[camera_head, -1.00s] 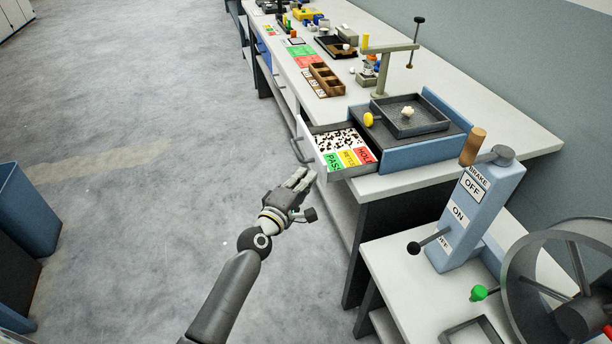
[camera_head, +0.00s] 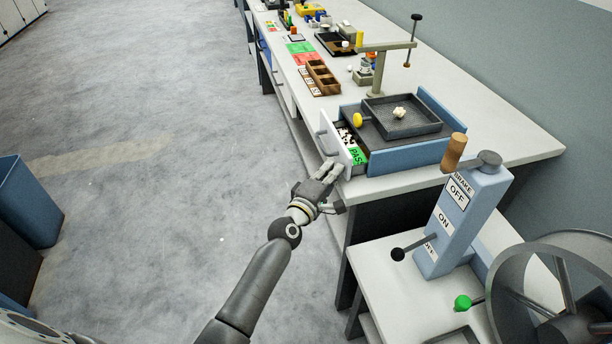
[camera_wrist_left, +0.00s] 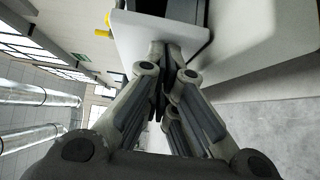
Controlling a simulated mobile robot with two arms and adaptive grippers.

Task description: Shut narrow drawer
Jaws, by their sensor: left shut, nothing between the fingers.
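The narrow drawer (camera_head: 333,143) sticks out a short way from the blue-sided unit on the workbench. Its pale front carries a grey handle (camera_head: 323,143). Inside, dark and white bits and a green "PAS" card (camera_head: 357,156) show; the rest is hidden under the unit. My left gripper (camera_head: 332,168) is shut and empty, its fingertips at the near end of the drawer front. In the left wrist view the shut fingers (camera_wrist_left: 165,50) meet a pale panel (camera_wrist_left: 135,35), seemingly the drawer front. Contact looks likely but is not certain. My right gripper is not in view.
A dark tray (camera_head: 402,117) with a pale lump sits on top of the unit, by a yellow knob (camera_head: 358,119). A blue brake lever box (camera_head: 462,220) stands at the right. A blue bin (camera_head: 28,200) is at the left. The floor between is clear.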

